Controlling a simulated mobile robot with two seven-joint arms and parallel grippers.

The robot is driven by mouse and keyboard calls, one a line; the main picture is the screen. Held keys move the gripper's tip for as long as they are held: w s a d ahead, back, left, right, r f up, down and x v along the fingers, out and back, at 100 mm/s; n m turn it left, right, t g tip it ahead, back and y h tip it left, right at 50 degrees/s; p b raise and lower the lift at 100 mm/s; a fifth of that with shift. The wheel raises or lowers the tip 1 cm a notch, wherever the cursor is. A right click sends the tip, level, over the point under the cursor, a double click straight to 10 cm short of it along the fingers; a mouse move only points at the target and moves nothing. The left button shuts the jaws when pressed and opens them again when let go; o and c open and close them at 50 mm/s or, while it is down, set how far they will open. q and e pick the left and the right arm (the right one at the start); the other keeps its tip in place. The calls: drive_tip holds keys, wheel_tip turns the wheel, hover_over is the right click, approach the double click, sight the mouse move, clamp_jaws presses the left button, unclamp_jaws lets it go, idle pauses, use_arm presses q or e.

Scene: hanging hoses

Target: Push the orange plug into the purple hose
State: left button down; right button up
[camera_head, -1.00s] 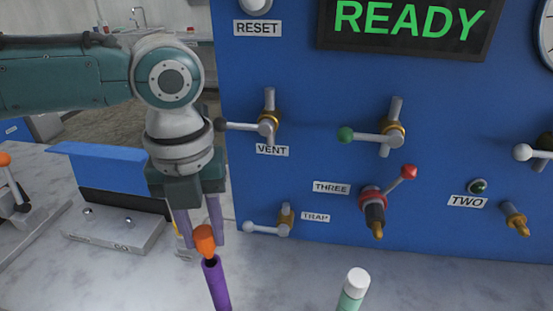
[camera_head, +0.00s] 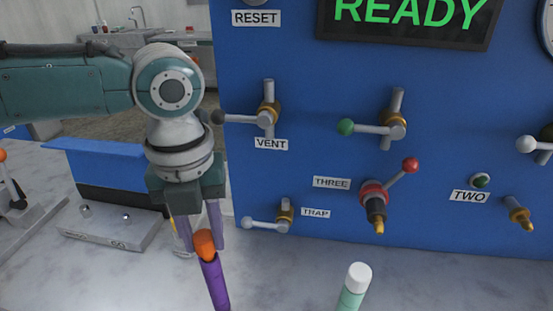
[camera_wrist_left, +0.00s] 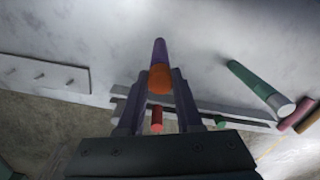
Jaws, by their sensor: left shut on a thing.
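The orange plug (camera_head: 205,244) is held between the fingers of my left gripper (camera_head: 202,246), which is shut on it. The purple hose (camera_head: 216,284) stands up from the bottom edge of the head view, leaning slightly. The plug sits at the hose's upper end and covers its dark mouth; how deep it goes in I cannot tell. In the left wrist view the orange plug (camera_wrist_left: 160,78) lies in line with the purple hose (camera_wrist_left: 160,50), the two touching or nearly so. My right gripper is not in view.
A mint green hose with a white end (camera_head: 358,277) stands to the right. A blue panel (camera_head: 310,100) with valves, levers and labels rises behind. Clear grey surface lies between the hoses.

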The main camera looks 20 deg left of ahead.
sight(203, 236)
use_arm(q)
drive_tip(key=shift+f+b, duration=0.5)
drive_tip(key=shift+f, duration=0.3)
drive_tip(key=c, duration=0.5)
unclamp_jaws()
drive_tip(key=shift+r, duration=0.1)
wheel_tip(203, 236, up, 10)
drive_tip(key=shift+f, duration=0.1)
